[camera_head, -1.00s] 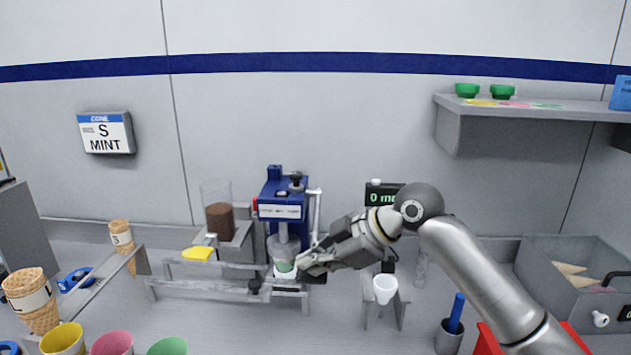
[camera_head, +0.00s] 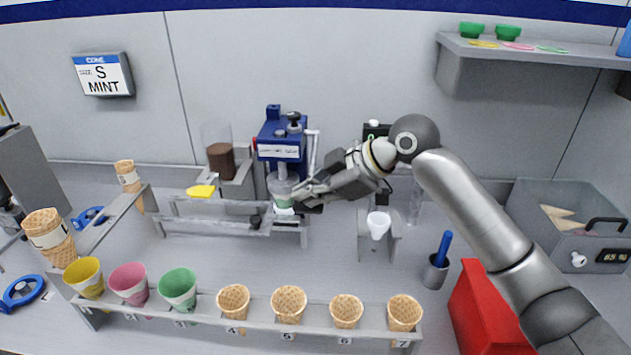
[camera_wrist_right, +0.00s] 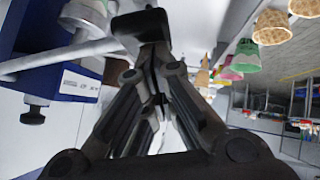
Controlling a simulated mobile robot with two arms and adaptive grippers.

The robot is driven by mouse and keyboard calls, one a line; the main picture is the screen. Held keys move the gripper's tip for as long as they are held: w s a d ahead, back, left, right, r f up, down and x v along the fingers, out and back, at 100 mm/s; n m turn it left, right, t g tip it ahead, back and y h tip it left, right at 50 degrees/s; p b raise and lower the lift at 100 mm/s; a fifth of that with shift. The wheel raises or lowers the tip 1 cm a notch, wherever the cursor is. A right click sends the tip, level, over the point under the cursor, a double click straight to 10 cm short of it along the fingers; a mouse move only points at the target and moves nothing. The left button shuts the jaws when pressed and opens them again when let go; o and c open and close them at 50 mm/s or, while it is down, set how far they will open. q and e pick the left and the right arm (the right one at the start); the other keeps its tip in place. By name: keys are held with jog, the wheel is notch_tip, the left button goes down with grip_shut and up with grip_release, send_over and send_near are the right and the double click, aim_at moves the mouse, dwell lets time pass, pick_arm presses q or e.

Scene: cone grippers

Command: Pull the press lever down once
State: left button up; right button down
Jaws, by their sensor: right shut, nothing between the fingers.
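The blue press (camera_head: 281,135) stands at the back, left of the middle. Its pale lever (camera_head: 313,148) hangs down along its right side. A pale rod, probably the lever (camera_wrist_right: 60,58), crosses the left of the right wrist view toward my fingers. My right gripper (camera_head: 298,193) reaches in from the right, low beside the press, near the lever's lower end. Its fingers (camera_wrist_right: 150,62) are shut with nothing between them. Whether they touch the lever I cannot tell. A cup with a green band (camera_head: 284,203) sits under the press, partly hidden by the gripper.
A front rack (camera_head: 255,325) holds coloured cups and waffle cones. A white cup (camera_head: 378,225) sits on a stand right of my gripper. A red bin (camera_head: 487,310) and a grey lidded box (camera_head: 570,225) are at the right. Open counter lies before the press.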

pick_arm(q)
jog(key=shift+s+d+f+b, duration=0.3)
jog(key=shift+f+b, duration=0.25)
jog(key=shift+b, duration=0.5)
pick_arm(e)
jog(key=s+v, duration=0.1)
jog(key=v, duration=1)
jog(key=shift+a, duration=0.3)
pick_arm(q)
jog(key=shift+w, duration=0.1)
pick_arm(e)
jog(key=shift+w+r, duration=0.1)
